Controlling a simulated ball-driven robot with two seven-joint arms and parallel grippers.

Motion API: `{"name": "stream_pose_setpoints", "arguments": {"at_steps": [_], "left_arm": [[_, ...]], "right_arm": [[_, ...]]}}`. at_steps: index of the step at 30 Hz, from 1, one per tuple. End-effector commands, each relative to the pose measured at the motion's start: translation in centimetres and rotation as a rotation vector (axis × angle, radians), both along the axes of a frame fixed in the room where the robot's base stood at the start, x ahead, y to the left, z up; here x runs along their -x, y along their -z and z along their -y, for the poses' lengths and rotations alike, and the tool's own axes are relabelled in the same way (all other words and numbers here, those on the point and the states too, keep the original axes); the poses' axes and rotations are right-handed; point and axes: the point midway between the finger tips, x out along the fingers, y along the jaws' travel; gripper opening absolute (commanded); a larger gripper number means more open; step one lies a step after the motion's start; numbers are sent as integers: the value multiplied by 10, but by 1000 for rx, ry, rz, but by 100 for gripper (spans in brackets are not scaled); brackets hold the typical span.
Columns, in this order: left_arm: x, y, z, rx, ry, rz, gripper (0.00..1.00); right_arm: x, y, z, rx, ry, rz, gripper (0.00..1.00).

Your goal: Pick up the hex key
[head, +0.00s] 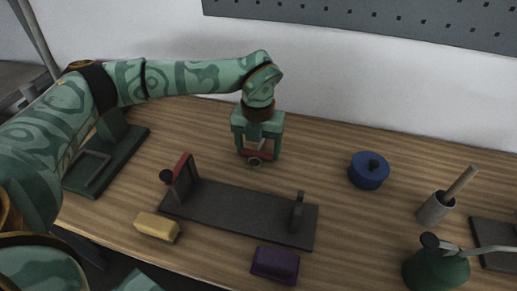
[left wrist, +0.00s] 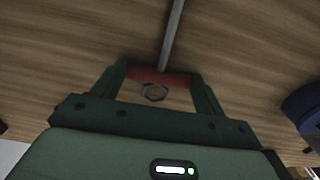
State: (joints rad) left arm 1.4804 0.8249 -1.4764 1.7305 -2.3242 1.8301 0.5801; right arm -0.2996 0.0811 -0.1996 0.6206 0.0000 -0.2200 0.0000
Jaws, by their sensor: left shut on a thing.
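My left gripper (head: 258,154) is over the back middle of the wooden table, pointing down, its fingers shut on the hex key (head: 255,162). In the left wrist view, the hex key (left wrist: 171,38) shows as a grey rod running up from a red crosspiece between the fingertips of the left gripper (left wrist: 160,76). A small grey hexagonal ring shows just below the red part. In the head view the fingers hide much of the key, and I cannot tell whether it touches the table. My right gripper is not in view.
A dark stand (head: 240,211) with two uprights lies in front. A yellow block (head: 157,226) and a purple block (head: 275,265) are near the front edge. A blue round container (head: 368,171), grey cup (head: 435,208) and green oil can (head: 434,270) stand right. A dark green stand (head: 104,158) is left.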

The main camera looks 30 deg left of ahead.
Motion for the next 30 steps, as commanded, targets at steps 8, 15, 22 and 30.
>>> {"name": "stream_pose_setpoints", "arguments": {"at_steps": [8, 15, 22, 30], "left_arm": [[0, -21, 0, 0, 0, 3, 48], [20, -74, 24, 1, 7, 7, 48], [58, -111, 69, 0, 7, 2, 48], [86, -128, 102, 0, 3, 1, 48]], "right_arm": [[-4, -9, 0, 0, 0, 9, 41], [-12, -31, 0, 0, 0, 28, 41], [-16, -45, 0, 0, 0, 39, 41], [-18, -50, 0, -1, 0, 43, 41]]}}
